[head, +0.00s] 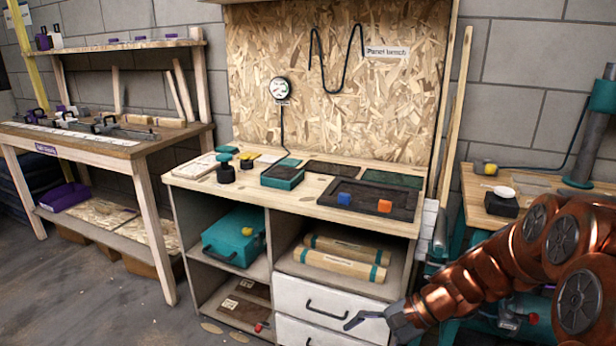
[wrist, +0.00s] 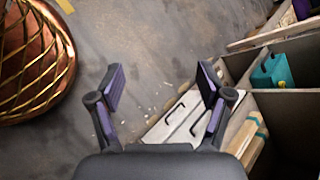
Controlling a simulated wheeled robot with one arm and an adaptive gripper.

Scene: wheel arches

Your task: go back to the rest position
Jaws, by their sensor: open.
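My gripper (head: 366,318) is low at the right in the head view, in front of the white drawers (head: 316,303) of the workbench. In the wrist view my gripper (wrist: 160,85) shows both fingers spread apart with dark purple pads. Nothing is between them, and the grey floor and the white drawer fronts (wrist: 172,125) lie beyond. My copper arm reaches in from the right edge of the head view.
The workbench top (head: 312,203) holds a dark tray (head: 369,199) with a blue and an orange cube. A teal case (head: 233,236) sits on a shelf below. Another bench (head: 75,148) stands left, a small table (head: 478,205) right. Open floor (head: 90,290) lies at the left front.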

